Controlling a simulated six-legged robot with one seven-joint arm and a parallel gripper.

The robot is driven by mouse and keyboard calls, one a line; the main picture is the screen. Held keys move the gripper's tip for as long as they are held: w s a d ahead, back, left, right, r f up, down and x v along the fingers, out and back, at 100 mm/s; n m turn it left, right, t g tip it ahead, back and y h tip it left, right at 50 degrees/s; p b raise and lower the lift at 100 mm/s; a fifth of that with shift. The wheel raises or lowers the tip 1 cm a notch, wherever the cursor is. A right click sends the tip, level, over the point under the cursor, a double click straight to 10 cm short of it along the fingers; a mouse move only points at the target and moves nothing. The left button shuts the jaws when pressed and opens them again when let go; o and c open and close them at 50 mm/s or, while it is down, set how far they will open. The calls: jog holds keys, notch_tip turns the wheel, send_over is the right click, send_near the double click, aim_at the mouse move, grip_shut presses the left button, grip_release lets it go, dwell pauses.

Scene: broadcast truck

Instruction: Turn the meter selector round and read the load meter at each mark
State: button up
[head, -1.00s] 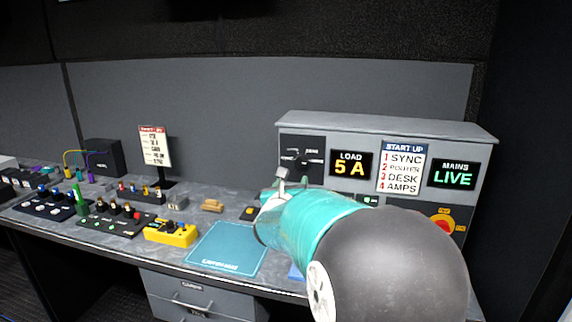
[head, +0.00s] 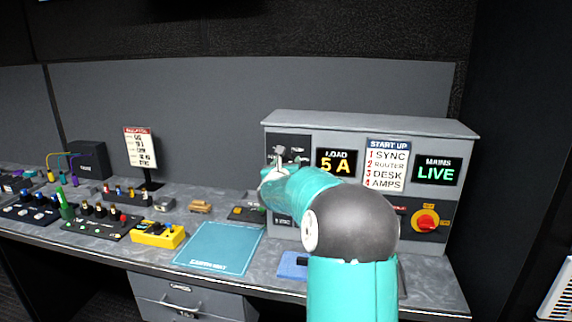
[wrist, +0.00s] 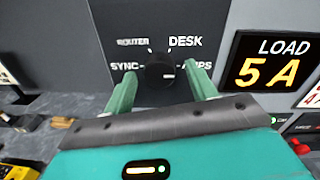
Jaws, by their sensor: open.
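The meter selector is a black round knob (wrist: 160,72) on a dark panel, with ROUTER, DESK, SYNC and a partly hidden AMPS lettered around it. A small pale mark shows on its face; which label it points to I cannot tell. My gripper (wrist: 161,88) is open, with one green finger on each side of the knob. Whether the fingers touch it is unclear. In the head view my gripper (head: 284,157) is in front of the selector panel and largely covers the knob. The load meter (head: 339,163) reads 5 A in yellow; it also shows in the wrist view (wrist: 270,62).
Right of the load meter are a START UP list (head: 386,165), a MAINS display (head: 437,171) reading LIVE and a red rotary switch (head: 426,221). The desk holds a teal mat (head: 218,248), a yellow box (head: 158,235) and several control panels at left.

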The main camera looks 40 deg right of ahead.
jog(key=shift+w, duration=0.1)
jog(key=c, duration=1)
